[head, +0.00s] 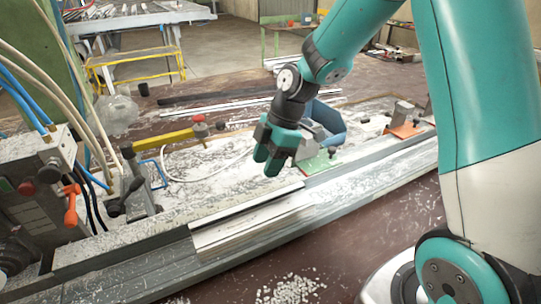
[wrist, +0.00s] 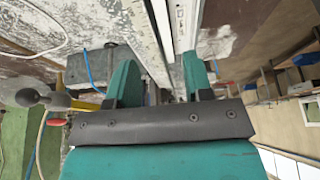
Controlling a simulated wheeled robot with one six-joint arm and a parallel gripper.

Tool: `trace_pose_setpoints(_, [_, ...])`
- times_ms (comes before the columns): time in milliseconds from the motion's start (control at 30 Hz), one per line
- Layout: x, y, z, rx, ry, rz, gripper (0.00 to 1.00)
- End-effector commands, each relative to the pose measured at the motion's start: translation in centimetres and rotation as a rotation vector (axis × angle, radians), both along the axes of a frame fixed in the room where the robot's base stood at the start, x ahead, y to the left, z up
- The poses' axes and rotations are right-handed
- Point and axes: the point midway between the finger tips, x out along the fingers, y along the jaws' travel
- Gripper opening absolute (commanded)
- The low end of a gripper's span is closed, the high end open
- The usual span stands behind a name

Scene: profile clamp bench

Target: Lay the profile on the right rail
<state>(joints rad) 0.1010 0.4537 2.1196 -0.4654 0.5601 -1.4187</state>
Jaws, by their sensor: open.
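A pale metal profile (head: 250,222) lies lengthwise on the long grey rail along the front of the bench, near the middle of the head view. The rail's right stretch (head: 385,168) runs on up to the right, and its left stretch (head: 125,264) runs down to the left. My gripper (head: 272,158) hangs above the bench, behind and above the profile's right end, apart from it. In the wrist view my gripper (wrist: 160,88) has its two fingers spread with nothing held. A long pale strip (wrist: 182,25) shows beyond them; I cannot tell whether it is the profile or the rail.
A blue part (head: 328,119) is close behind my gripper. A yellow bar (head: 164,141) and a control box (head: 40,185) are at left. White debris covers the bench.

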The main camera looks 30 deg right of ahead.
Motion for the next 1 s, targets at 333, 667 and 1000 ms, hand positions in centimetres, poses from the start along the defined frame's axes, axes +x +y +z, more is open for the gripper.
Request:
trace_pose_setpoints(333, [-1.7,0.7,4.2,-0.005,0.031,-0.074,0.47])
trace_pose_setpoints(667, [-14.2,7.1,10.4,-0.026,0.233,-0.586,0.47])
trace_pose_setpoints(1000, [-21.1,8.2,11.4,-0.028,0.347,-0.878,0.47])
